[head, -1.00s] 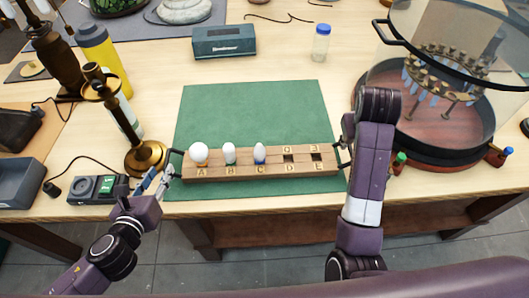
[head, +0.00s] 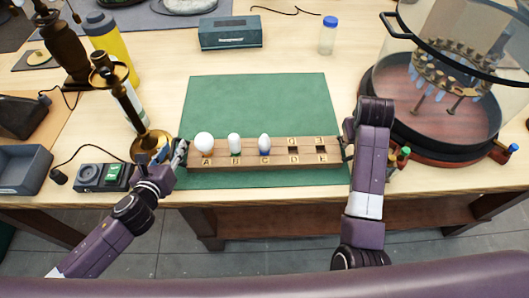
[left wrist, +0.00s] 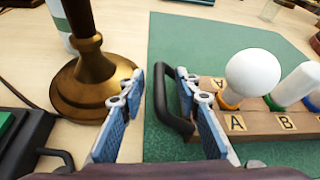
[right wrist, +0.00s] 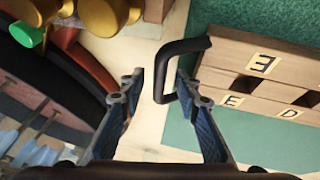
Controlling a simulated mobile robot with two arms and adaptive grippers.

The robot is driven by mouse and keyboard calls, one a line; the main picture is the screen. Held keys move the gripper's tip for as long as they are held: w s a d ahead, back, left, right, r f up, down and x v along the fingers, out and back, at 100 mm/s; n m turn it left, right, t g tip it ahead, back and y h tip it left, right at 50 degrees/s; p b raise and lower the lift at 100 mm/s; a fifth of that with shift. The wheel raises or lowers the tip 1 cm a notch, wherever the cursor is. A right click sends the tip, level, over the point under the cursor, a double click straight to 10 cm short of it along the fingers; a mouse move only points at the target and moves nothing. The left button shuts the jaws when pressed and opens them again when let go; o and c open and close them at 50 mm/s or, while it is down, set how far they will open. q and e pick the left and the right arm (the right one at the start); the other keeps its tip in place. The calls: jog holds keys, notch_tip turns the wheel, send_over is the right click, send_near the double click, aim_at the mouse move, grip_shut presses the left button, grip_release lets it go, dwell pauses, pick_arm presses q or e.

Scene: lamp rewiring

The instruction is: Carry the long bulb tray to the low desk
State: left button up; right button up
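The long wooden bulb tray (head: 220,174) lies on the green mat, with slots lettered A to E. A round white bulb (head: 204,142) stands in A, a tubular one (head: 235,145) in B and an egg-shaped one (head: 264,144) in C. D and E are empty. My left gripper (left wrist: 165,100) is open, with its fingers on either side of the dark left handle (left wrist: 159,98). My right gripper (right wrist: 160,98) is open at the other end, its fingertips on either side of the right handle (right wrist: 161,78). Whether the fingers touch the handles is unclear.
A brass lamp (head: 152,147) stands close to my left gripper. A round glass-walled case (head: 440,110) stands close to my right arm. A teal box (head: 230,33) and a blue-capped jar (head: 328,36) stand behind the mat. The mat behind the tray is clear.

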pick_arm(q)
grip_shut()
pick_arm(e)
grip_shut()
pick_arm(q)
jog(key=shift+w+r, duration=0.15)
jog(key=shift+r, duration=0.1)
pick_arm(e)
jog(key=shift+w+r, duration=0.15)
jog(key=shift+r, duration=0.05)
